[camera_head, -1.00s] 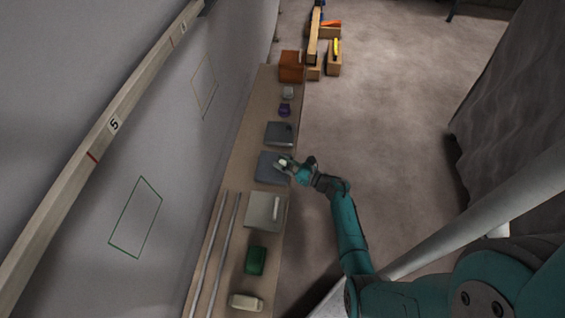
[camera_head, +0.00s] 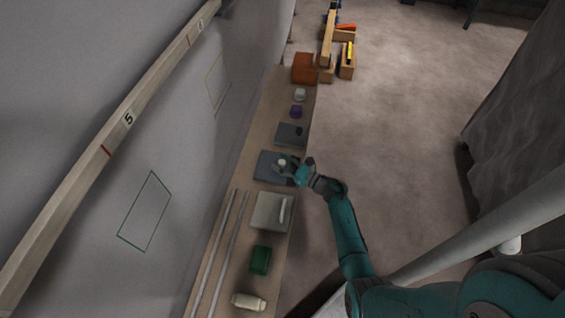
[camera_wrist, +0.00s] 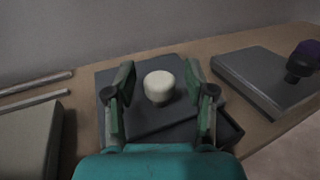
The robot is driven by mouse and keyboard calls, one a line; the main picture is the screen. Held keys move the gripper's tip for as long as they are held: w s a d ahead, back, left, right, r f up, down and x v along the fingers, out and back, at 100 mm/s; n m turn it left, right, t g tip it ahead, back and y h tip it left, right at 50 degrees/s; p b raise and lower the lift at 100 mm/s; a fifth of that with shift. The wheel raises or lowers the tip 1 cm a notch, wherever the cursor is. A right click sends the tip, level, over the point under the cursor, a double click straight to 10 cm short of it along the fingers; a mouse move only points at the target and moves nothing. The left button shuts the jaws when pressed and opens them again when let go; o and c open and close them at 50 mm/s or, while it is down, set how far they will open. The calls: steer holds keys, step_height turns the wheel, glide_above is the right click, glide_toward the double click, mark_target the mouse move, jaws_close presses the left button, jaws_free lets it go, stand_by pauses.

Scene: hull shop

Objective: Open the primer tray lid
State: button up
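A blue-grey tray (camera_head: 264,166) with a flat lid sits mid-bench under my gripper; I take it as the primer tray, though no label is readable. In the wrist view its lid (camera_wrist: 137,112) carries a pale round knob (camera_wrist: 159,86). A dark box-like edge (camera_wrist: 229,133) shows at the lid's lower right, so the lid may sit off-square. My gripper (camera_wrist: 160,100) is open, one green-padded finger on each side of the knob, with visible gaps. The knob (camera_head: 282,162) also shows in the head view, beside my gripper (camera_head: 290,170).
A darker grey tray (camera_head: 288,139) stands farther along the bench, and a pale tray (camera_head: 268,211) nearer. A green box (camera_head: 260,260), a cream item (camera_head: 248,301), two rods (camera_head: 222,250), a purple item (camera_head: 296,111) and an orange-brown box (camera_head: 304,68) share the bench. The wall is left; open floor is right.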

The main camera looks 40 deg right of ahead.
steer(key=shift+s, duration=0.1)
steer(key=v, duration=1.1)
steer(key=shift+s+d, duration=0.2)
steer(key=shift+s, duration=0.2)
steer(key=shift+c, duration=0.2)
steer(key=shift+s, duration=0.15)
steer(key=c, duration=0.4)
steer(key=shift+m+g+h, duration=0.4)
steer(key=shift+g+h, duration=0.3)
steer(key=s, duration=0.2)
steer(key=s+r, duration=0.2)
steer(key=s, duration=0.1)
steer(key=shift+s+d+r, duration=0.1)
steer(key=shift+s+r, duration=0.1)
steer(key=shift+s, duration=0.1)
jaws_close()
steer(key=x, duration=1.4)
